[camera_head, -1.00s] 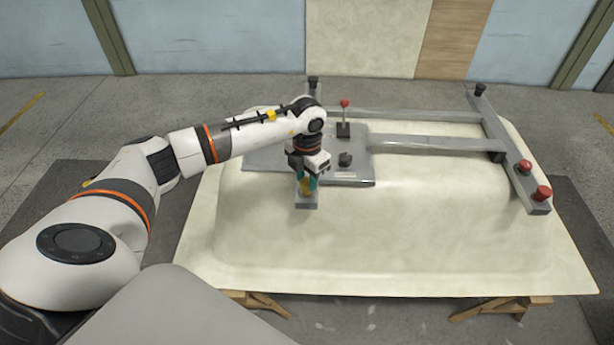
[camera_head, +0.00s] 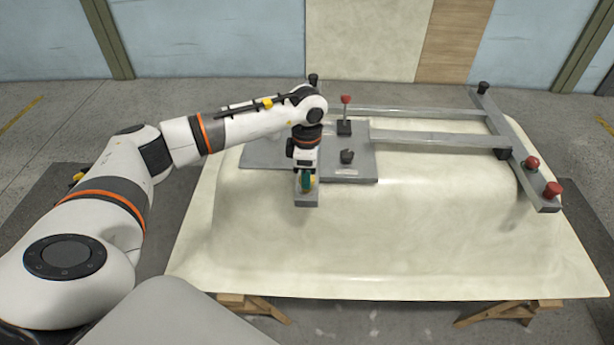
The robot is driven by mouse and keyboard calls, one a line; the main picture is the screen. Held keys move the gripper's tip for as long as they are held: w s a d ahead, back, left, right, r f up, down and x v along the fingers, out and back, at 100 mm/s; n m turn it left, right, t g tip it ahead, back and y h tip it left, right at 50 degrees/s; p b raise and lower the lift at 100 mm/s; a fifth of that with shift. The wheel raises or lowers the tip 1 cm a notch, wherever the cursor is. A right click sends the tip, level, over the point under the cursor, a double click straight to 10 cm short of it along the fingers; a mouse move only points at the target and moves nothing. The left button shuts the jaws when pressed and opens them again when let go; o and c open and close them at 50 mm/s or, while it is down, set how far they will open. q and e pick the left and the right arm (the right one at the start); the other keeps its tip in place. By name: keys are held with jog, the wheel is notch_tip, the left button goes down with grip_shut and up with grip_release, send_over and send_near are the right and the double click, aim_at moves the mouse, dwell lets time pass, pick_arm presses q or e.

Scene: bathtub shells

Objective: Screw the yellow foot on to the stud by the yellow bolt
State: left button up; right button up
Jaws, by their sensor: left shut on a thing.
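My left gripper (camera_head: 306,184) points down over a small grey bracket end (camera_head: 307,200) at the front left of the frame on the upturned tub shell. It is shut on the yellow foot (camera_head: 313,182), which shows only as a sliver beside a teal finger pad. The stud is hidden under the gripper and foot, so I cannot tell how far the foot is on it. I cannot make out the yellow bolt. My right gripper is not in view.
The cream tub shell (camera_head: 370,240) rests on wooden trestles. A grey plate (camera_head: 270,153) carries a red-topped upright (camera_head: 346,99) and a black knob (camera_head: 347,156). Grey rails lead to a right crossbar (camera_head: 522,160) with red feet (camera_head: 553,189). The shell's front is clear.

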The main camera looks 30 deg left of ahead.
pick_arm(q)
jog(key=m+b, duration=0.1)
jog(key=m, duration=0.1)
jog(key=shift+f+m, duration=0.1)
jog(key=shift+m, duration=0.8)
jog(key=o, duration=1.1)
jog(key=shift+c, duration=1.1)
